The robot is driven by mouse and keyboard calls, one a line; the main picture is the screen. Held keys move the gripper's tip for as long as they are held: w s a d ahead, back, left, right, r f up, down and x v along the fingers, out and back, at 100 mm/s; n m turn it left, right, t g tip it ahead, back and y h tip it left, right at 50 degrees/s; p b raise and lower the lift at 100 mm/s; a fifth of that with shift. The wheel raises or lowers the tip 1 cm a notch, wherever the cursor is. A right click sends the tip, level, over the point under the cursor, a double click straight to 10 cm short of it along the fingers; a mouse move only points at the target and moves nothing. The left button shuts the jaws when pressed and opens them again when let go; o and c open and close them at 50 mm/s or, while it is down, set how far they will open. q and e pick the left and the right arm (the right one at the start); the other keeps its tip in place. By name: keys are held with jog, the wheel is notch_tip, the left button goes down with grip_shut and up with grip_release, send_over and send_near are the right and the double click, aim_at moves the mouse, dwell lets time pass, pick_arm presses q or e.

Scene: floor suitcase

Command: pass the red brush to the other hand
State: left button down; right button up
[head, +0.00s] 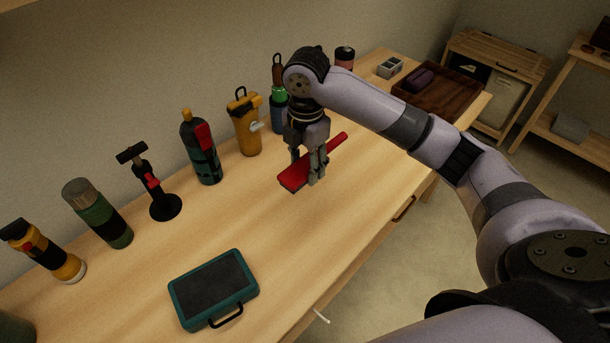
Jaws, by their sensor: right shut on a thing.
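The red brush (294,179) is at the middle of the wooden table in the head view, its broad end toward the lower left and its thin handle toward the upper right. My right gripper (309,177) points down over it and is shut on it. The fingers hide part of its middle. I cannot tell whether the brush touches the table or is held just above it. My left gripper is not in view.
A teal case (214,291) lies at the table's front. Several bottles, including a yellow one (246,125) and a green one (98,213), and a black stand (164,206) line the wall side. A dark wooden tray (438,91) is at the far end. The table between case and brush is clear.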

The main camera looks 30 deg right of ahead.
aim_at(305, 174)
jog(key=shift+r, duration=0.5)
jog(key=m, duration=0.1)
jog(key=s+a+m, duration=0.1)
jog(key=m, duration=0.1)
jog(key=s+m, duration=0.1)
jog(key=m, duration=0.1)
jog(key=shift+s+a+r, duration=0.15)
jog(key=shift+a+r, duration=0.05)
jog(key=shift+r, duration=0.15)
jog(key=s+a+m, duration=0.3)
jog(key=s+m, duration=0.6)
jog(key=m, duration=0.8)
jog(key=shift+s+r, duration=0.4)
